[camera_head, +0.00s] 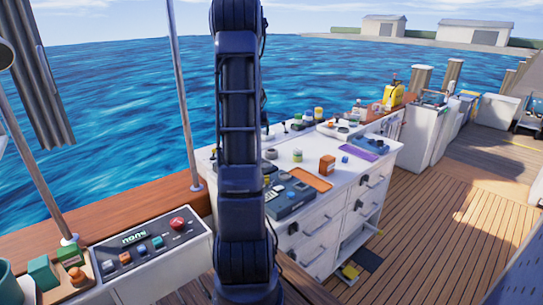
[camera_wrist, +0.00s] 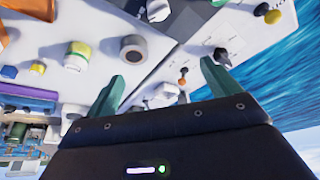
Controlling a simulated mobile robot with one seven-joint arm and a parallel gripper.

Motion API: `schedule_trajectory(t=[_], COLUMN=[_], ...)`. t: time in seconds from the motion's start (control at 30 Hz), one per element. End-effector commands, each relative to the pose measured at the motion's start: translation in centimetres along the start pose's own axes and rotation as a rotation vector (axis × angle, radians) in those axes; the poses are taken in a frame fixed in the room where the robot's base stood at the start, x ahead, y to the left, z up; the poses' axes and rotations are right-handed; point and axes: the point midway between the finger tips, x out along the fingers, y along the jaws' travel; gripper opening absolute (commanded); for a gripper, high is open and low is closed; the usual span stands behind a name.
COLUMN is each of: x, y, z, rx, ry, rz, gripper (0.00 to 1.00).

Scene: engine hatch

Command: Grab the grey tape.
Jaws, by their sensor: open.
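A small round grey thing, likely the grey tape (camera_head: 271,154), sits on the white counter (camera_head: 335,150), just right of my arm in the head view. A grey round piece with a darker face, which looks like the same tape (camera_wrist: 133,48), shows in the wrist view near the left fingertip. My gripper (camera_wrist: 165,72) is open, with its two green fingers spread wide and nothing held between them. The tape appears beyond the left finger, not between the jaws. In the head view my gripper is hidden behind my arm.
An orange-brown container (camera_head: 327,165), an orange tray (camera_head: 310,179) and a purple mat (camera_head: 358,152) are on the counter. A control panel (camera_head: 150,247) is at the left.

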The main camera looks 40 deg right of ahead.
Motion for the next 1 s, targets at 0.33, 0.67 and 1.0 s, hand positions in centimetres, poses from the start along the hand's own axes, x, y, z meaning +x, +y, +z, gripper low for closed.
schedule_trajectory(t=[0.33, 0.67, 1.0], x=[7.3, 10.2, 13.5], y=[6.7, 7.2, 7.3], z=[-2.2, -2.3, -2.4], rx=[0.085, 0.089, 0.090], ry=[0.000, -0.002, 0.000], rz=[0.045, 0.048, 0.048], gripper=[0.89, 0.89, 0.89])
